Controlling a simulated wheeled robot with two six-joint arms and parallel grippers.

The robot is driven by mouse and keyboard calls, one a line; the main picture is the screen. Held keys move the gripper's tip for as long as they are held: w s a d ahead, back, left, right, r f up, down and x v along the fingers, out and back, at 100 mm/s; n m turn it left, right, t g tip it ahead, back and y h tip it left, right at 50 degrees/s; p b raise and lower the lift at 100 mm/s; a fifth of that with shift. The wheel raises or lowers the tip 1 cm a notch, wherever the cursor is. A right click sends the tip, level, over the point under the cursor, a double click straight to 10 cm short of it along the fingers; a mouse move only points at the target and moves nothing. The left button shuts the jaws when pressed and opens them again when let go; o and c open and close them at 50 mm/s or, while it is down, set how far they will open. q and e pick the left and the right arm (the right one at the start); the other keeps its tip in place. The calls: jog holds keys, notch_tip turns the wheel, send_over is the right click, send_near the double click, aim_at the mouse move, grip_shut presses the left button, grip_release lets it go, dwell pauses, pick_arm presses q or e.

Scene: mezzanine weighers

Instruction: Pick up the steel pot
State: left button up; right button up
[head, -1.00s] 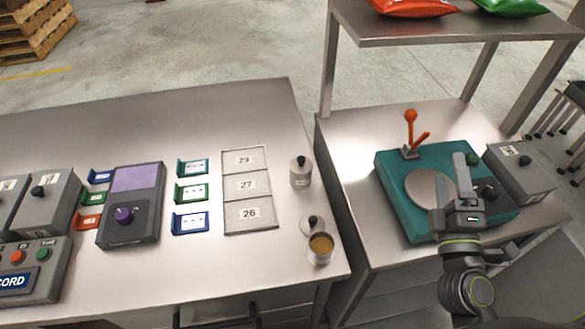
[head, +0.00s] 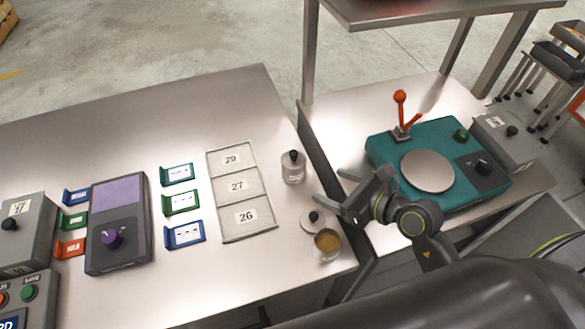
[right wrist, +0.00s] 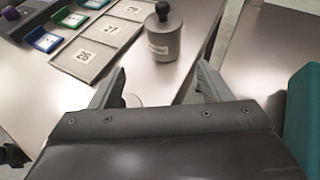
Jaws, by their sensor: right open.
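A lidded steel pot (head: 293,172) with a black knob stands upright near the right edge of the left table. In the right wrist view the pot (right wrist: 163,45) shows a label and stands beyond my fingers. A second, open steel pot (head: 327,248) with brown contents stands nearer the front, its loose lid (head: 313,220) beside it. My right gripper (head: 334,188) is open and empty, right of the lidded pot and apart from it. Its fingers (right wrist: 160,75) spread below the pot in the wrist view. The fingers hide part of the table there. My left gripper is out of view.
A tray (head: 242,232) with numbered cells lies left of the pots. Coloured card holders (head: 183,203) and a purple-screened device (head: 118,225) are further left. A teal weigher (head: 380,150) with an orange lever stands on the right table, beyond a narrow gap.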

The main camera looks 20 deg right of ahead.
aim_at(300, 172)
jog(key=p+x, duration=0.1)
jog(key=x, duration=0.8)
jog(key=shift+w, duration=0.15)
jog(key=shift+w+a+p, duration=0.15)
jog(key=shift+w+p, duration=0.15)
jog(key=shift+w, duration=0.05)
jog(key=shift+d+p+x, duration=0.15)
jog(key=shift+p+x, duration=0.1)
jog(key=shift+x, duration=0.9)
jog(key=shift+d+p+x, duration=0.1)
jog(key=shift+p+x, duration=0.15)
jog(key=shift+x, duration=0.9)
jog(key=shift+w, duration=0.15)
jog(key=c, duration=1.3)
